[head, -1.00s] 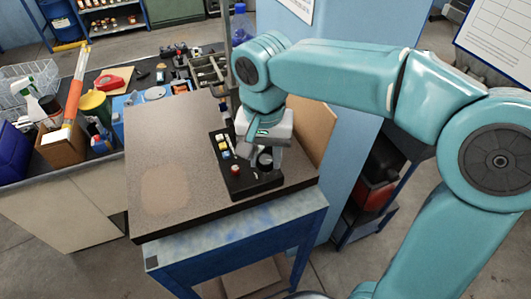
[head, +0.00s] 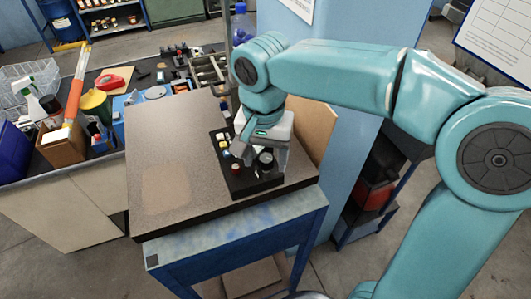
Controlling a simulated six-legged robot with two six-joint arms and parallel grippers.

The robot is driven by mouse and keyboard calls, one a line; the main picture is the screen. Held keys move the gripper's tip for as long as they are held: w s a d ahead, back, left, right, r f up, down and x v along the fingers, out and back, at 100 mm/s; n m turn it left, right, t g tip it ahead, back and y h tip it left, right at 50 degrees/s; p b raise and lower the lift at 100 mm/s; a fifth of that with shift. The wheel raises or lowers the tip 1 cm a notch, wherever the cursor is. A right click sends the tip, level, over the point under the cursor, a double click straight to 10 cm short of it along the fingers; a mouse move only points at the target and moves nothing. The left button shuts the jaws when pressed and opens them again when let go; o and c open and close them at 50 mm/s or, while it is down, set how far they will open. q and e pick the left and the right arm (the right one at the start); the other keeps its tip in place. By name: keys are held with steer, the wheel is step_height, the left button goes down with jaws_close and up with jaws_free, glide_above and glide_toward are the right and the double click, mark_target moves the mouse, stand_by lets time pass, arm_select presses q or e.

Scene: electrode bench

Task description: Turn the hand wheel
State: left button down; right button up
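A black control box (head: 240,187) lies on the grey-brown slab of a blue bench. A small round black knob, which looks like the hand wheel (head: 264,160), stands on its near right part. My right gripper (head: 259,163) points down over the box from above. Its fingers look spread, one left of the wheel and one right of it. The gripper hides part of the box and wheel, and I cannot tell whether the fingers touch the wheel. My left gripper is not in view.
Yellow, white and blue buttons (head: 223,145) sit on the box's left side. The slab (head: 170,145) is clear to the left. A brown upright board (head: 312,130) and a blue panel (head: 345,150) stand to the right. A cluttered workbench (head: 60,195) is at the left.

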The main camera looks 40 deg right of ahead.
mark_target(264, 159)
steer(key=shift+w+d, duration=0.1)
steer(key=shift+d, duration=0.05)
steer(key=shift+r, duration=0.45)
step_height(264, 159, up, 15)
steer(key=p, duration=0.1)
steer(key=shift+r+p, duration=0.2)
steer(key=shift+p, duration=0.2)
steer(key=shift+w+a, duration=0.1)
steer(key=shift+a, duration=0.1)
